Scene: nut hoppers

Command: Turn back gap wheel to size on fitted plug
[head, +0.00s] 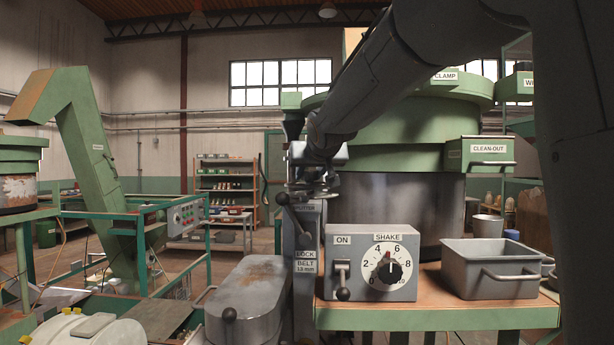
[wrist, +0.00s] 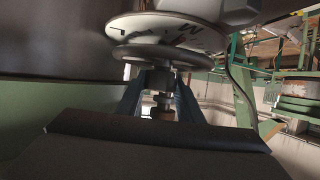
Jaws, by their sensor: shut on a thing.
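In the wrist view the gap wheel (wrist: 135,52) is a dark round disc just under a pale marked dial (wrist: 160,27). A grey stem with stepped collars and a brownish end (wrist: 163,113) runs down from it. The fingers of my gripper (wrist: 158,82) stand on either side of this stem, closed on the wheel's hub as far as I can see. In the head view my gripper (head: 312,183) is at the top of the grey post (head: 304,225), and the wheel is hidden there. I cannot make out the plug for certain.
A control box (head: 372,262) with a SHAKE knob and an ON lever stands right of the post. A grey bin (head: 492,268) sits beside it on the bench. The large green hopper (head: 400,150) rises behind my arm. A lidded metal housing (head: 245,290) is at the left.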

